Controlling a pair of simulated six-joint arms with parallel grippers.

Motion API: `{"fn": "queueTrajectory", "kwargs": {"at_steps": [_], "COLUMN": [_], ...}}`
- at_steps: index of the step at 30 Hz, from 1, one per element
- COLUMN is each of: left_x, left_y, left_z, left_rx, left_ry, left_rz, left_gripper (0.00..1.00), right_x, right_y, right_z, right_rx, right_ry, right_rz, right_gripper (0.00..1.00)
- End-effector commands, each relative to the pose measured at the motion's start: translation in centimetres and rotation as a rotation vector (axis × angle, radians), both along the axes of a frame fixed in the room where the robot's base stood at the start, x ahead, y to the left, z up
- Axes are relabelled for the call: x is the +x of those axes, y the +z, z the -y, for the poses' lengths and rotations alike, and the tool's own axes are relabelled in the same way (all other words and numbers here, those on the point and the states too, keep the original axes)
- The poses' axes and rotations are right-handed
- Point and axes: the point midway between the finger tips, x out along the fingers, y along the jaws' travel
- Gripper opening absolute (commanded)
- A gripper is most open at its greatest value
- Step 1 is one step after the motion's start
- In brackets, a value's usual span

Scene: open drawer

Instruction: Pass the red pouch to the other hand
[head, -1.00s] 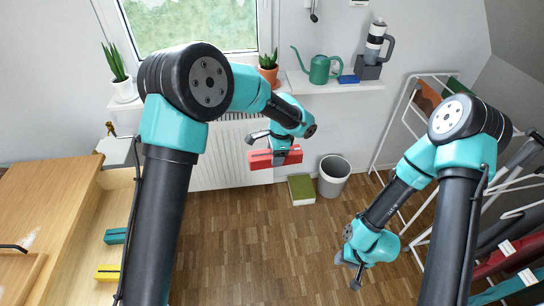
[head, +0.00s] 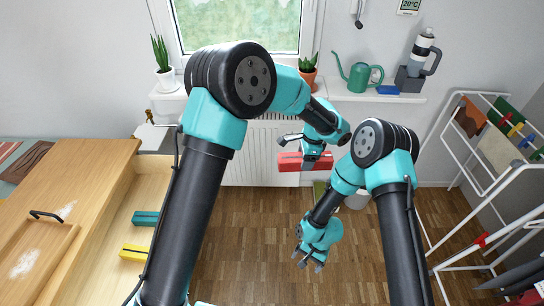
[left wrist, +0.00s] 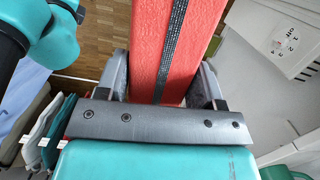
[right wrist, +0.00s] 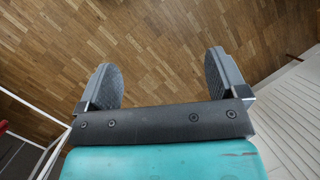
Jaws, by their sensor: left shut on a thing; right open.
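The red pouch (head: 291,162) has a dark stripe along it and hangs in the air in front of the radiator. My left gripper (head: 308,157) is shut on it from above. In the left wrist view the red pouch (left wrist: 167,40) lies between the two fingers (left wrist: 165,82) and runs out past them. My right gripper (head: 309,262) is lower in the head view, below the pouch and apart from it. In the right wrist view its fingers (right wrist: 159,82) are wide apart with only floor between them.
An open wooden drawer (head: 118,225) with a teal box (head: 146,218) and a yellow box (head: 133,252) is at left. A white drying rack (head: 455,210) stands at right. A watering can (head: 358,74) is on the sill. The wooden floor in the middle is clear.

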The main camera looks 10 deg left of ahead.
Motion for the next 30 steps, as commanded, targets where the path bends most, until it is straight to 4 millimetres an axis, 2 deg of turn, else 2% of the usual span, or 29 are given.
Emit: {"fn": "queueTrajectory", "kwargs": {"at_steps": [1, 9, 14, 20, 26, 30], "left_x": [0.0, 0.0, 0.0, 0.0, 0.0, 0.0], "left_y": [0.0, 0.0, 0.0, 0.0, 0.0, 0.0], "left_z": [0.0, 0.0, 0.0, 0.0, 0.0, 0.0], "left_rx": [0.000, 0.000, 0.000, 0.000, 0.000, 0.000], "left_ry": [0.000, 0.000, 0.000, 0.000, 0.000, 0.000], "left_rz": [0.000, 0.000, 0.000, 0.000, 0.000, 0.000], "left_gripper": [0.34, 0.34, 0.34, 0.34, 0.34, 0.34], "right_x": [-0.1, -1.2, -0.8, 2.6, 7.1, 10.3], "right_y": [-0.8, -4.2, -4.4, -0.9, 4.5, 9.0], "right_z": [-1.8, -9.2, -12.4, -13.6, -13.9, -14.4], "right_rx": [-0.026, -0.218, -0.376, -0.592, -0.803, -0.939], "right_ry": [0.005, -0.019, -0.047, -0.106, -0.203, -0.298], "right_rz": [-0.022, -0.110, -0.118, -0.057, 0.079, 0.217], "right_gripper": [0.92, 0.92, 0.92, 0.92, 0.92, 0.92]}}
